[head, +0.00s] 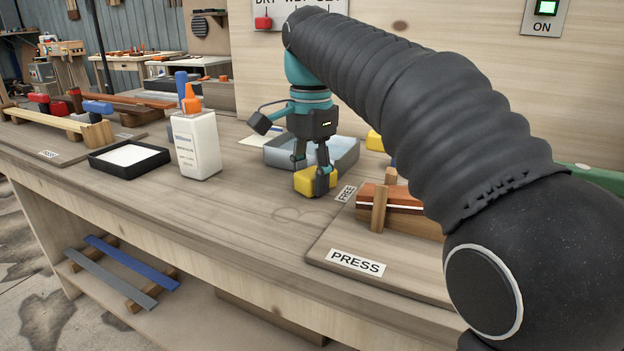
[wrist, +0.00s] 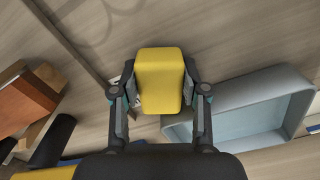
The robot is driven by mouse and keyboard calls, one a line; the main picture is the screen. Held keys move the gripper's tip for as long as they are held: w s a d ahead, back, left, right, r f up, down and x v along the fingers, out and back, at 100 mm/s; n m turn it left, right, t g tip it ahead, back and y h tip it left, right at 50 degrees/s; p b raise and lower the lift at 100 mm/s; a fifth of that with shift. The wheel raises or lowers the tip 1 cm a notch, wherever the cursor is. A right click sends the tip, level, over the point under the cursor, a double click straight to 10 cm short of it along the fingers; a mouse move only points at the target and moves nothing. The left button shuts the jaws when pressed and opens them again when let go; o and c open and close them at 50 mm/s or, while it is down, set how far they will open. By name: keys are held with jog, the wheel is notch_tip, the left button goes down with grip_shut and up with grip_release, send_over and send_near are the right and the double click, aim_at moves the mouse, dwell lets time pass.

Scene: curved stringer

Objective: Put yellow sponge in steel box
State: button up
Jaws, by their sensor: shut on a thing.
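The yellow sponge (head: 311,183) is held between the fingers of my gripper (head: 313,174) in the head view. In the wrist view my gripper (wrist: 159,92) is shut on the sponge (wrist: 160,72), one finger on each long side. The steel box (head: 345,158) stands on the bench just behind my gripper, partly hidden by it. In the wrist view the box (wrist: 245,104) is open, looks empty in the visible part, and lies to the right of the sponge. The sponge is outside the box. I cannot tell how far it is above the bench.
A white glue bottle (head: 195,145) and a black tray (head: 130,157) stand left of my gripper. The board marked PRESS (head: 330,243), with clamped wood strips (head: 395,200), lies to the right. The bench front between is clear.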

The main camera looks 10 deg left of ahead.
jog(key=shift+f, duration=0.15)
jog(key=o, duration=1.1)
